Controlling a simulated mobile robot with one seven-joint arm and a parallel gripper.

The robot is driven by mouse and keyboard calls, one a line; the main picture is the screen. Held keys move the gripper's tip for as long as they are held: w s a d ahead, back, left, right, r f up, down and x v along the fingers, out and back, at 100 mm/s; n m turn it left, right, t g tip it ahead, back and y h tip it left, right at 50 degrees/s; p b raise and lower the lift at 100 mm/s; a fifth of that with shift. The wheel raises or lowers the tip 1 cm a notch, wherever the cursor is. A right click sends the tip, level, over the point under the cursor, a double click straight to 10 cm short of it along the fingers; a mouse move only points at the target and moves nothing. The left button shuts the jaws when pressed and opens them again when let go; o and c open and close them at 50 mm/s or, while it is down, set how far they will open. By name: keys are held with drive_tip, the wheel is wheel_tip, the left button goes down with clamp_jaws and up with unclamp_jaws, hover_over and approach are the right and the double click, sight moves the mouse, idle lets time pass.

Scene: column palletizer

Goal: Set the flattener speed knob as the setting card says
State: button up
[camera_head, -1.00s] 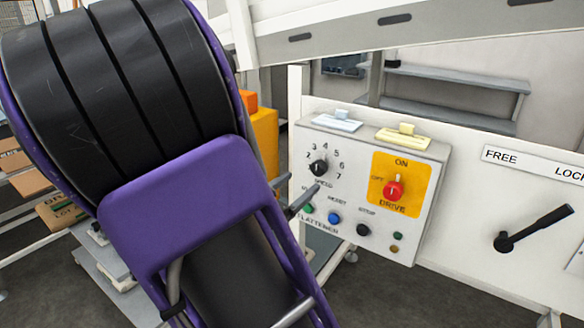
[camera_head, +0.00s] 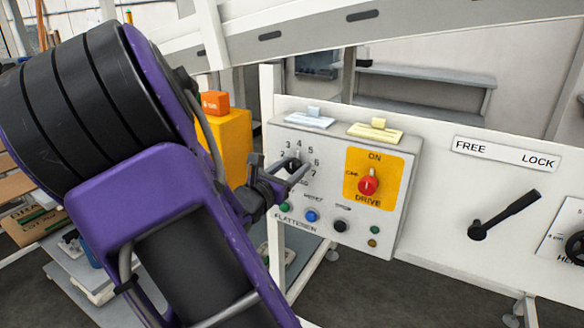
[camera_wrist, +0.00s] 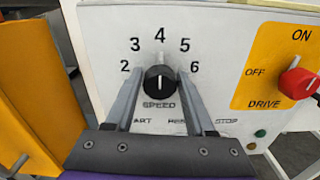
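The flattener speed knob (camera_wrist: 160,84) is black with a white line, on the control panel (camera_head: 388,232). In the wrist view the line stands upright, toward the 4 of its printed number scale. My gripper (camera_wrist: 160,75) has one finger on each side of the knob, with narrow gaps seeming to show between fingers and knob. In the head view my gripper (camera_head: 300,170) reaches the panel from the left and partly covers the knob and SPEED label. I see no setting card that I can read.
Right of the knob is the red DRIVE knob (camera_head: 369,183) on a yellow plate. Blue (camera_head: 311,216) and black (camera_head: 341,226) buttons sit below. A FREE/LOCK lever (camera_head: 505,213) is farther right. An orange-yellow post (camera_head: 228,142) stands left of the panel.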

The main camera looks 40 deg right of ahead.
clamp_jaws()
drive_tip(key=shift+f+m+b, duration=0.1)
drive_tip(key=shift+m+b, duration=0.2)
drive_tip(key=shift+b, duration=0.05)
drive_tip(key=m+b, duration=0.3)
drive_tip(key=shift+f+m, duration=0.15)
drive_tip(key=shift+m, duration=0.15)
drive_tip(key=m+b, duration=0.2)
drive_tip(key=b, duration=0.1)
drive_tip(key=shift+m+b, duration=0.7)
drive_tip(key=shift+m, duration=0.1)
drive_tip(key=shift+r, duration=0.25)
drive_tip(key=shift+o, duration=2.2)
unclamp_jaws()
